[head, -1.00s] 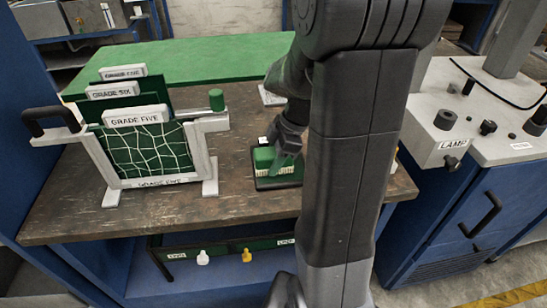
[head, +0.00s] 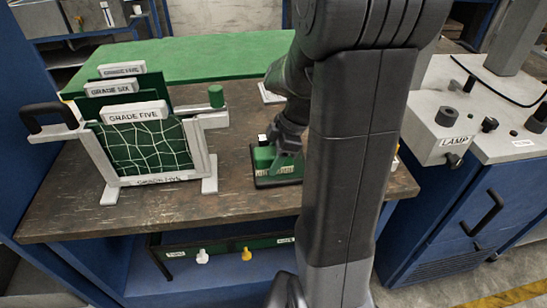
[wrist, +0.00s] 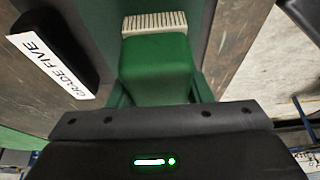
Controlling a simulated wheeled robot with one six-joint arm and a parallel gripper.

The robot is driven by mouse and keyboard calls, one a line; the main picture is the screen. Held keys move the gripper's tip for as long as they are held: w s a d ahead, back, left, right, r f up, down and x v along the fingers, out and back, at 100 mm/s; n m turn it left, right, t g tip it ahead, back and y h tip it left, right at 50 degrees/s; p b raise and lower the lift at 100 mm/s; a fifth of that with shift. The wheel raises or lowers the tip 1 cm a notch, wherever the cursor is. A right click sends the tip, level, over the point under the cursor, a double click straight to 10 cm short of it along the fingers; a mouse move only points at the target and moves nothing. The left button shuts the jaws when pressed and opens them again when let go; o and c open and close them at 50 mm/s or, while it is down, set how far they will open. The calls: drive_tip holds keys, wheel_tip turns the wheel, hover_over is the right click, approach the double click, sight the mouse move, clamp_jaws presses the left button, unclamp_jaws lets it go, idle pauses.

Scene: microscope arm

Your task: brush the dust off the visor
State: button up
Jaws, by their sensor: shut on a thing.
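My gripper (head: 288,152) is shut on a green block brush (head: 264,156). In the wrist view the brush (wrist: 155,65) points away from me, with a row of cream bristles (wrist: 154,22) at its far end. It is over a flat dark green piece (head: 270,182) on the bench, which shows beside the bristles in the wrist view (wrist: 100,20). I cannot tell whether the bristles touch it. I cannot tell for sure which thing is the visor, and no dust is clear.
A rack (head: 207,160) of green panels labelled with grades stands left on the brown bench (head: 110,215). A black piece with a "GRADE FIVE" label (wrist: 50,67) is beside the brush in the wrist view. A white lamp unit (head: 437,135) is at right. The bench front is clear.

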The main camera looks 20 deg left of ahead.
drive_tip(key=shift+w+d+r, duration=0.1)
drive_tip(key=shift+w+d, duration=0.4)
drive_tip(key=shift+d, duration=0.4)
drive_tip(key=shift+w, duration=0.1)
drive_tip(key=shift+w+d+b, duration=0.45)
drive_tip(key=shift+d, duration=0.4)
drive_tip(key=shift+a, duration=0.1)
drive_tip(key=shift+s+a+f, duration=0.2)
drive_tip(key=shift+s+a, duration=0.4)
drive_tip(key=shift+a, duration=0.15)
drive_tip(key=shift+a, duration=0.1)
